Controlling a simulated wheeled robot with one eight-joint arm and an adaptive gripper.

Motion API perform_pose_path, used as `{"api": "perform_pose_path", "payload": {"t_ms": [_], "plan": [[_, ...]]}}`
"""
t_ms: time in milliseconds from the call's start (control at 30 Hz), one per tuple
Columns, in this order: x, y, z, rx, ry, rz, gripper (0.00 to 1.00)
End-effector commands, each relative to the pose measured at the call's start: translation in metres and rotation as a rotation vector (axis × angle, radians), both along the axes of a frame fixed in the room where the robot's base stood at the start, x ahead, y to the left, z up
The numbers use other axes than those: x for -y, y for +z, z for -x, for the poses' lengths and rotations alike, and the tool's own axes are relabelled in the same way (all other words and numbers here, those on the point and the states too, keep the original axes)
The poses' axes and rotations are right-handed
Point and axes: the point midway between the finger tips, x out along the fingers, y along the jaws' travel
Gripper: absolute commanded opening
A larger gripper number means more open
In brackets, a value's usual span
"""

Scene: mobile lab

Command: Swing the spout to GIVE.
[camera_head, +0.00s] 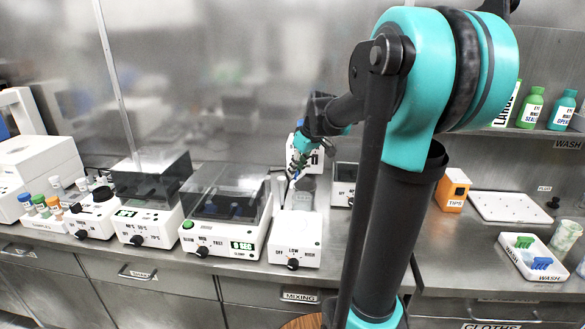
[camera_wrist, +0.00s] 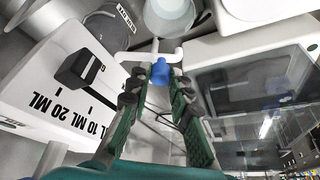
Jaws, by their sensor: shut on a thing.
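My gripper (camera_wrist: 158,84) is shut on a small blue piece (camera_wrist: 160,69) at the white spout (camera_wrist: 168,53), with a green finger on each side. The spout's thin white tubes spread left and right just beyond the fingertips. A white dispenser box (camera_wrist: 40,85) marked 10 ML and 20 ML, with a black knob, stands to the left. A small label (camera_wrist: 127,18) near the spout is too small to read surely. In the head view my gripper (camera_head: 296,168) is above the back of the hotplate with the OFF, LOW and HIGH dial; the spout is hard to make out there.
A clear vessel (camera_wrist: 168,14) lies beyond the spout. The stirrer-hotplate (camera_head: 296,240) stands below my gripper, and a dark-lidded shaker (camera_head: 228,215) is close on its left. A tips box (camera_head: 453,190) and a white tray (camera_head: 510,207) are on the right counter.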

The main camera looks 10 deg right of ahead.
Motion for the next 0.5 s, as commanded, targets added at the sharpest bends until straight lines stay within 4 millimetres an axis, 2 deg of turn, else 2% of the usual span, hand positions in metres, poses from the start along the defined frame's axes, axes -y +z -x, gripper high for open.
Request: {"api": "perform_pose_path", "payload": {"t_ms": [500], "plan": [[0.021, 0.0, 0.01, 0.0, 0.379, 0.0, 0.0]]}}
